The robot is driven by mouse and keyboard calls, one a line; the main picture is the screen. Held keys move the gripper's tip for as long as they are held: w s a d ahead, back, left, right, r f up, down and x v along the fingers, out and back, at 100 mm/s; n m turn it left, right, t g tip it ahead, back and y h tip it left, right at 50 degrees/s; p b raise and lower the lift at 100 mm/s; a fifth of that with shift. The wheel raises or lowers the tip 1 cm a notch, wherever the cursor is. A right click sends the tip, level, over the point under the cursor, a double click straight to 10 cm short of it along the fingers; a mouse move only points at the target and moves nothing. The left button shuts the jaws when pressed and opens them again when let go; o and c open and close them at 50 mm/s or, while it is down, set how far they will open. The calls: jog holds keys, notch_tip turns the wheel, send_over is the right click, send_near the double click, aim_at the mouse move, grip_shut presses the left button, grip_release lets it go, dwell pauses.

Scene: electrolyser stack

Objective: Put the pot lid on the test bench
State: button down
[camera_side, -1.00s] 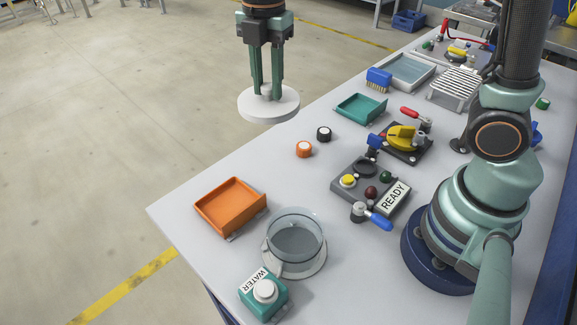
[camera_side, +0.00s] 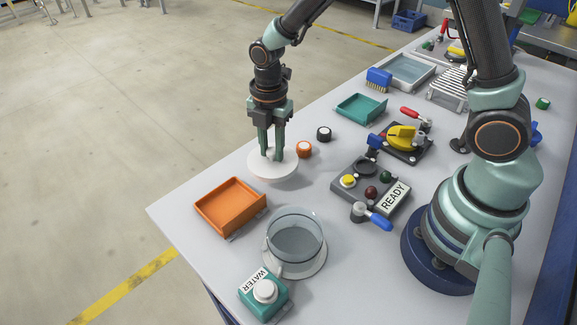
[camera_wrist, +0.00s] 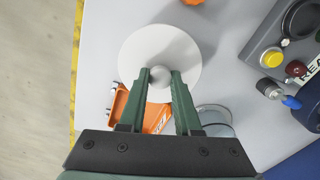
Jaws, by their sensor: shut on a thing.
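The pot lid (camera_side: 272,165) is a white disc with a small knob. My gripper (camera_side: 271,157) is shut on its knob and holds it level. In the side view the lid is low over the bench, behind the orange tray; I cannot tell whether it touches the surface. In the wrist view the lid (camera_wrist: 155,50) shows with its knob between my fingertips (camera_wrist: 160,77). The test bench (camera_side: 200,175) is a pale grey top. A clear glass pot (camera_side: 294,237) stands on a round base in front.
Orange (camera_side: 304,149) and black (camera_side: 324,134) caps lie close right of the lid. A READY control panel (camera_side: 365,184) stands further right.

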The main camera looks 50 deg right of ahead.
aim_at(272, 150)
jog(key=shift+f, duration=1.7)
jog(key=shift+f, duration=0.15)
jog(key=c, duration=0.6)
grip_release()
notch_tip(272, 150, up, 12)
jog(key=shift+r, duration=0.1)
jog(key=s+d+r+m+t, duration=0.2)
jog(key=s+d+r+m, duration=0.2)
jog(key=m, duration=0.6)
jog(key=s+d+r+m+t, duration=0.3)
jog(key=s+r+m, duration=0.3)
jog(key=m, duration=0.5)
jog(key=shift+d+r+m+t, duration=0.3)
jog(key=shift+d, duration=0.55)
